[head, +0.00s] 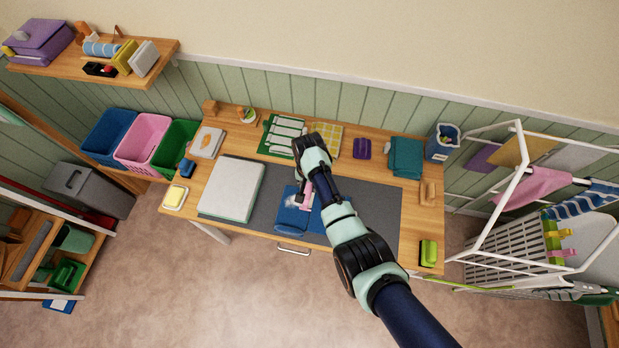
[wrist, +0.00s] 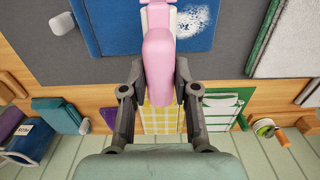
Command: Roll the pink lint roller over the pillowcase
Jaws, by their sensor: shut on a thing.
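The blue pillowcase (head: 289,222) lies flat on a dark grey mat, partly hidden by my arm. It also shows at the top of the wrist view (wrist: 118,28), with a white patch of lint (wrist: 192,20) on it. The pink lint roller (wrist: 158,65) is between the fingers of my gripper (wrist: 158,95), which is shut on its handle. Its pale roller head (wrist: 158,18) is over the pillowcase, beside the lint; I cannot tell whether it touches. In the head view the roller (head: 307,190) is partly hidden by my gripper (head: 306,178).
A green board (head: 271,140), a yellow checked cloth (head: 329,139), a purple item (head: 362,149) and a teal folded towel (head: 406,157) line the back. A small white object (wrist: 61,23) lies beside the pillowcase.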

